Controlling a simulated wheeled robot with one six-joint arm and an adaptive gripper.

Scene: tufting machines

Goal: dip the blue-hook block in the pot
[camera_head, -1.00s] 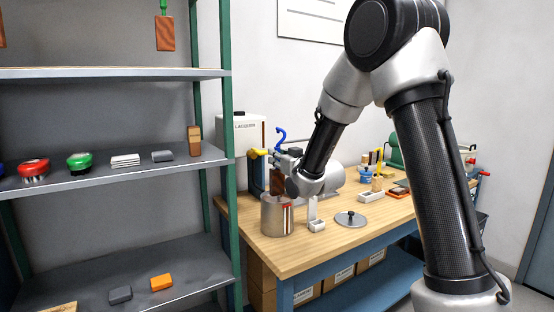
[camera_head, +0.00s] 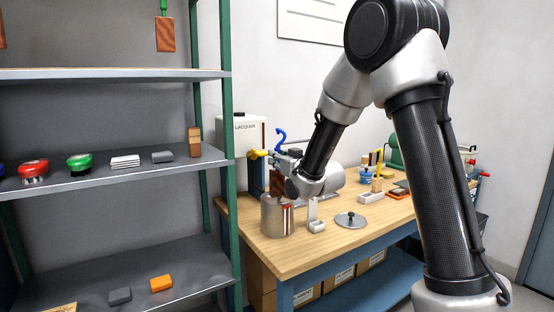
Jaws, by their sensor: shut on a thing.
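The blue hook (camera_head: 280,136) rises above my gripper (camera_head: 280,159), at the top of a brown block (camera_head: 276,183). My gripper is shut on this block just below the hook and holds it upright over the metal pot (camera_head: 276,218). The block's lower end is at the pot's rim; whether it is inside the mouth is hard to tell. My wrist hides part of the block's right side. The round grey lid (camera_head: 350,220) with a knob lies apart on the bench to the right.
A lacquer container (camera_head: 242,133) stands behind the pot. A small white holder (camera_head: 316,224) stands close to the pot's right. Further right on the wooden bench (camera_head: 290,259) are a tray and tools. The shelf unit (camera_head: 228,130) stands close on the left.

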